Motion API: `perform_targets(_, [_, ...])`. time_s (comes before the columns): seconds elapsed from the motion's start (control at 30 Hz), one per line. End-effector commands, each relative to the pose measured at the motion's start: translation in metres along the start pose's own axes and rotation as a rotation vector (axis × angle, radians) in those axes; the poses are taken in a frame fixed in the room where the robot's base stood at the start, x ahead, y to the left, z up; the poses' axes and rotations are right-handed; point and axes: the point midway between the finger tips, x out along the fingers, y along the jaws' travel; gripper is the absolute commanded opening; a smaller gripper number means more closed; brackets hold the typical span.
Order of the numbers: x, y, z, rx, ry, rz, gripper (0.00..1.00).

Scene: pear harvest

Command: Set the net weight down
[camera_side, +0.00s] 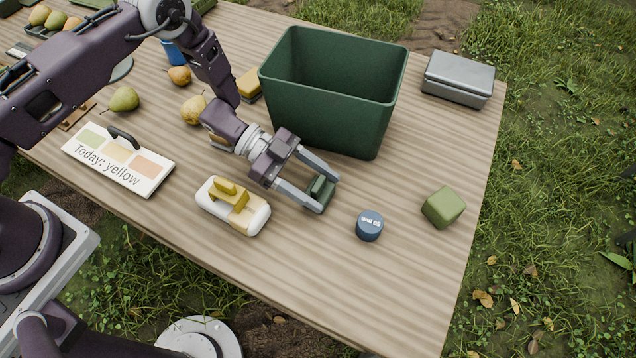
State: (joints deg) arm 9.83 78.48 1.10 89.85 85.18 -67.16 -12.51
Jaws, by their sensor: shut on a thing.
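My gripper (327,194) is to the right of the table's middle, in front of the green bin. Its two grey fingers are shut on a small dark green block (320,187), which seems to be the net weight. The block is low over the wooden table; I cannot tell whether its underside touches the wood. The fingers hide part of its sides.
A dark green open bin (325,115) stands close behind my gripper. A blue cylinder (369,226) and an olive-green cube (443,207) are to the right. A white and yellow object (232,205) is at left. A grey box (458,78) stands far right. Bare wood (330,265) lies in front.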

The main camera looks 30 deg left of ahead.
Motion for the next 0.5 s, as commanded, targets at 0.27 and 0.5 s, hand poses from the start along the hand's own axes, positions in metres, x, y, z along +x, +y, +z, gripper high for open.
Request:
perform_targets(0.27, [0.0004, 0.0001, 0.0011, 0.0, 0.0, 0.0, 0.81])
perform_targets(0.5, [-0.0031, -0.0006, -0.0022, 0.0, -0.001, -0.001, 0.81])
